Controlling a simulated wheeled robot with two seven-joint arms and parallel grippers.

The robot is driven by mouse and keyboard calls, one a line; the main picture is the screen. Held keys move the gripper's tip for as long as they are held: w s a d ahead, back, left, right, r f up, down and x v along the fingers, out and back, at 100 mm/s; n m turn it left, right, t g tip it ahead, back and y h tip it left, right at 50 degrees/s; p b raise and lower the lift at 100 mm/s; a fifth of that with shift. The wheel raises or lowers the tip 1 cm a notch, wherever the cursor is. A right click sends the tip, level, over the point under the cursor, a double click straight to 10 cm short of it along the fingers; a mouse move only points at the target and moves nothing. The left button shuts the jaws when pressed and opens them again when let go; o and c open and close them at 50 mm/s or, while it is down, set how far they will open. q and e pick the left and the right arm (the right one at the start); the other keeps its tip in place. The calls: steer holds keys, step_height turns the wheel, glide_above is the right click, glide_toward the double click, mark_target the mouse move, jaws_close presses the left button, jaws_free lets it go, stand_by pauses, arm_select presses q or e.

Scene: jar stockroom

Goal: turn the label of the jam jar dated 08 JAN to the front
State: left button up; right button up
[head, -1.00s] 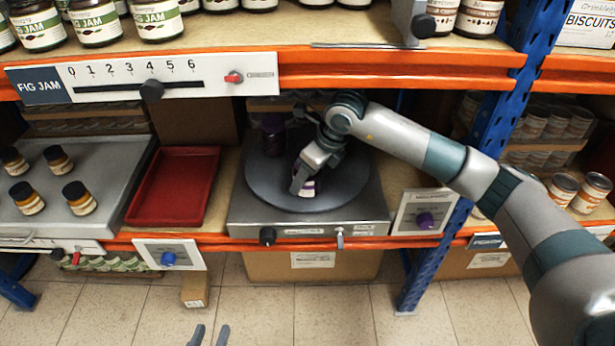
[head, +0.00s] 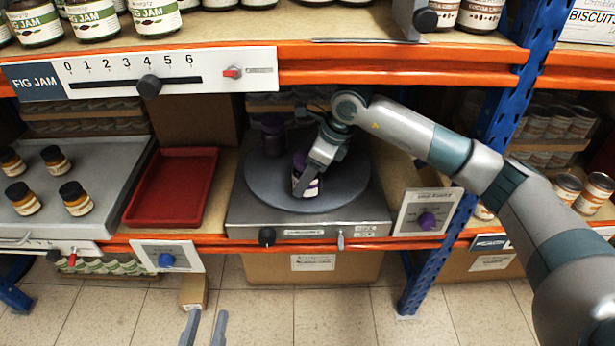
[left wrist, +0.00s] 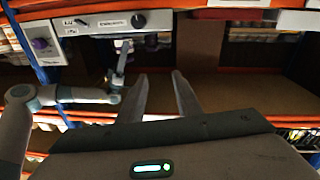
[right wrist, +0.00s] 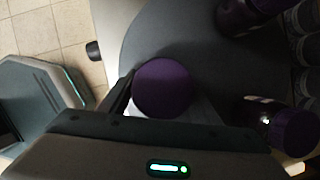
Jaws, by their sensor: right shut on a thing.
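A jam jar with a purple lid (head: 299,160) stands toward the front of the round grey turntable (head: 262,186). My right gripper (head: 308,180) is shut on this jar, and a finger covers part of its pale label. In the right wrist view the purple lid (right wrist: 162,88) sits between the fingers. A second purple-lidded jar (head: 272,138) stands farther back on the turntable. The right wrist view shows two other jars, one at right (right wrist: 285,125) and one at top (right wrist: 245,14). No date is readable. My left gripper (head: 205,328) is open and empty, low in front of the shelf.
A red tray (head: 168,190) lies left of the turntable unit. A grey tray (head: 100,190) with several dark-lidded jars is farther left. A purple knob panel (head: 428,210) and a blue upright (head: 430,265) stand at right. The shelf (head: 390,70) overhead holds fig jam jars.

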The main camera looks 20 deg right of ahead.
steer(key=shift+n+g+y+b, duration=0.3)
steer(key=shift+n+b, duration=0.25)
steer(key=shift+n, duration=0.75)
steer(key=shift+n+g+b, duration=0.5)
steer(key=shift+n, duration=0.7)
arm_select(q)
steer(key=s+r+t+h, duration=0.1)
steer(key=s+r+t, duration=0.2)
steer(key=r+t, duration=0.2)
steer(key=shift+s+r+t+h, duration=0.3)
steer(key=shift+s+r, duration=0.1)
steer(key=shift+r, duration=1.25)
arm_select(e)
steer(key=shift+n, duration=0.5)
arm_select(q)
steer(key=shift+r, duration=0.1)
steer(key=shift+f+b, duration=0.2)
steer(key=shift+b, duration=0.25)
arm_select(e)
steer(key=shift+s+f, duration=0.1)
steer(key=shift+f, duration=0.15)
steer(key=o, duration=1.7)
steer(key=shift+g, duration=0.3)
steer(key=shift+f, duration=0.1)
arm_select(q)
steer(key=shift+r, duration=0.1)
